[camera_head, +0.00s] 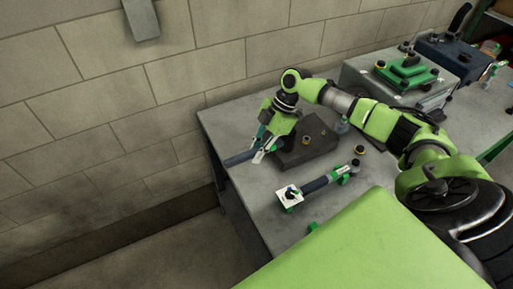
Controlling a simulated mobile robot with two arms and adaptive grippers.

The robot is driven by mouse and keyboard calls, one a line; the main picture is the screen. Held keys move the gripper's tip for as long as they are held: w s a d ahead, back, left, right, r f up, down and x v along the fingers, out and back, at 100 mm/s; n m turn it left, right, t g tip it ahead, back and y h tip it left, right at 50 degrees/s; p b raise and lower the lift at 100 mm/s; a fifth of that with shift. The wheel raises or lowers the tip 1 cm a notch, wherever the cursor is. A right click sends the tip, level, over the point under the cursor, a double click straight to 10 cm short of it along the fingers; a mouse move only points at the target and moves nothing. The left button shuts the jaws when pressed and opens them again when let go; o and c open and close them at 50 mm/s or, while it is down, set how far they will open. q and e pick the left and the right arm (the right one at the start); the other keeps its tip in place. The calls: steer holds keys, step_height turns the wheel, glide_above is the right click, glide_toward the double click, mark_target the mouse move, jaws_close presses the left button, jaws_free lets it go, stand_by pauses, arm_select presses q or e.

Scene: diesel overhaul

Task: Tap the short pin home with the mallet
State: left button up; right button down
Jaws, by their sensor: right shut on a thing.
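My right gripper (263,151) reaches in from the right over the far left part of the bench. It is shut on a dark blue-grey cylinder (240,158), seemingly part of the mallet, which sticks out to the left near the bench's edge. The gripper hides the rest of it. A dark block (305,152) stands just right of the gripper, with a small brass-coloured round piece (307,140) on it. I cannot tell whether that piece is the short pin. My left gripper is not in view.
A dark bar (315,184) lies on green supports on the grey bench (245,113), with a white square plate (289,203) at its left end. A grey box with a green fixture (407,71) and a dark blue case (450,55) stand farther right. A block wall runs behind.

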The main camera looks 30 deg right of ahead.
steer(key=shift+f, duration=0.95)
steer(key=shift+r, duration=0.3)
steer(key=shift+w+r+p, duration=0.1)
steer(key=shift+r+p, duration=0.15)
steer(key=shift+p, duration=0.15)
step_height(320, 180, up, 4)
steer(key=p, duration=0.3)
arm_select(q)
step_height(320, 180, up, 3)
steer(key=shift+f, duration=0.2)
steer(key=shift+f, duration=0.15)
arm_select(e)
steer(key=shift+d+r+y+b, duration=0.15)
steer(key=shift+y+b, duration=0.15)
steer(key=shift+b, duration=0.05)
steer(key=shift+r, duration=0.2)
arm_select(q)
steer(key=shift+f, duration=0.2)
arm_select(e)
steer(key=shift+r, duration=0.1)
